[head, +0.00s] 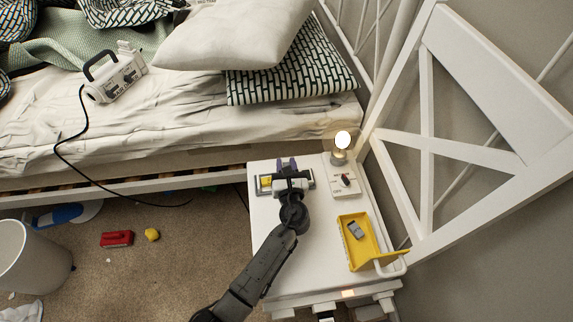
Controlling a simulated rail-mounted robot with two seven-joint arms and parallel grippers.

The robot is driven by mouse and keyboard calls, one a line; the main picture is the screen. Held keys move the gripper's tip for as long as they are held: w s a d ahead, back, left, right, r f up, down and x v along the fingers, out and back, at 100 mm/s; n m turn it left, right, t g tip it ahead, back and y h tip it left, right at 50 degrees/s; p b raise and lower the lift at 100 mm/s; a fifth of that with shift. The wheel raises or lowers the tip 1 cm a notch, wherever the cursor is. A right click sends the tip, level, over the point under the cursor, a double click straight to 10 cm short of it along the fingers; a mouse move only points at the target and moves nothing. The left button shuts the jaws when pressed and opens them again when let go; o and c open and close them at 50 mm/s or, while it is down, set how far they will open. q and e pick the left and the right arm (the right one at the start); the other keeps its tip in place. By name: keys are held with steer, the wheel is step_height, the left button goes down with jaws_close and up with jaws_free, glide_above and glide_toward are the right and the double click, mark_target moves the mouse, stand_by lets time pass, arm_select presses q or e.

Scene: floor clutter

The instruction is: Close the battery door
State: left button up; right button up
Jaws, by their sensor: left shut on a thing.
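A small device with a dark and grey casing (307,178) and a yellow part (265,184) lies on the white bedside table (270,235), near its back left. I take it to be the battery holder. My left gripper (290,174) comes in over it from the front and is shut on it. The purple fingertips show at its far edge. The gripper covers the middle of the device, so I cannot tell the door's position or which part the fingers hold. My right gripper is not in view.
A lit bulb (342,140) and a white switch box (344,182) stand at the table's back right. A yellow tray (359,262) holding a grey block (355,230) is at the front right. The bed (180,120) borders the table's back; a white bin (30,260) stands left.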

arm_select(q)
steer(key=n, duration=0.1)
steer(key=a+n+p, duration=0.1)
steer(key=shift+s+a+r+n, duration=0.1)
steer(key=shift+a+r+n, duration=0.05)
steer(key=shift+n, duration=0.15)
steer(key=shift+s+a+n, duration=0.1)
steer(key=shift+a+n, duration=0.35)
steer(key=shift+n, duration=0.5)
steer(key=shift+s+a+n, duration=0.1)
steer(key=shift+a+n, duration=0.35)
steer(key=shift+n, duration=0.5)
steer(key=o, duration=0.9)
steer(key=shift+c, duration=0.2)
